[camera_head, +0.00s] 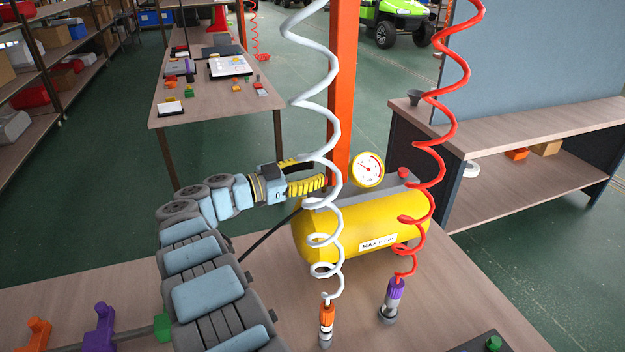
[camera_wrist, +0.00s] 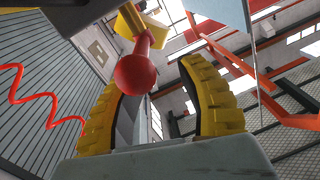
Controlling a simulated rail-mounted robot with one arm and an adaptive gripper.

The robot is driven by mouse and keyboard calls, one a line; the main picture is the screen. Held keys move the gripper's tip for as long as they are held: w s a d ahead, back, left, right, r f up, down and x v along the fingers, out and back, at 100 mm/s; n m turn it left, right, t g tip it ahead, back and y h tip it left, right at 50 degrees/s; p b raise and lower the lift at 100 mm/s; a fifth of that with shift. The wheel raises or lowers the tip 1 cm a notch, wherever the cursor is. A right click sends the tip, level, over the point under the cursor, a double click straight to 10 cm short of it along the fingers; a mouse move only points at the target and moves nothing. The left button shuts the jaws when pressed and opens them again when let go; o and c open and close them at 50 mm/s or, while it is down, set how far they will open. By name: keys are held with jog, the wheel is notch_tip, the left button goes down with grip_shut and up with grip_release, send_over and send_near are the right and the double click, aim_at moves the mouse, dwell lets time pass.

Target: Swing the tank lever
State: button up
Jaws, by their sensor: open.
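The yellow tank (camera_head: 335,235) lies on the front table, with a round gauge (camera_head: 368,170) above it. My gripper (camera_head: 318,174) reaches in from the left at the tank's upper left end, partly behind the white coiled hose. In the wrist view my gripper (camera_wrist: 155,72) is open, its two yellow fingers wide apart. The lever's red ball knob (camera_wrist: 135,72), on a short red stem, shows between the fingers, nearer the left one. I cannot tell whether it touches a finger. In the head view the lever is mostly hidden behind the hose and gripper.
A white coiled hose (camera_head: 329,128) hangs close in front of my gripper, ending at an orange tool (camera_head: 326,322). A red coiled hose (camera_head: 436,170) hangs to the right over a purple tool (camera_head: 392,298). An orange post (camera_head: 343,90) stands behind the tank.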

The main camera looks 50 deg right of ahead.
notch_tip(320, 180, up, 6)
jog(key=shift+r, duration=0.25)
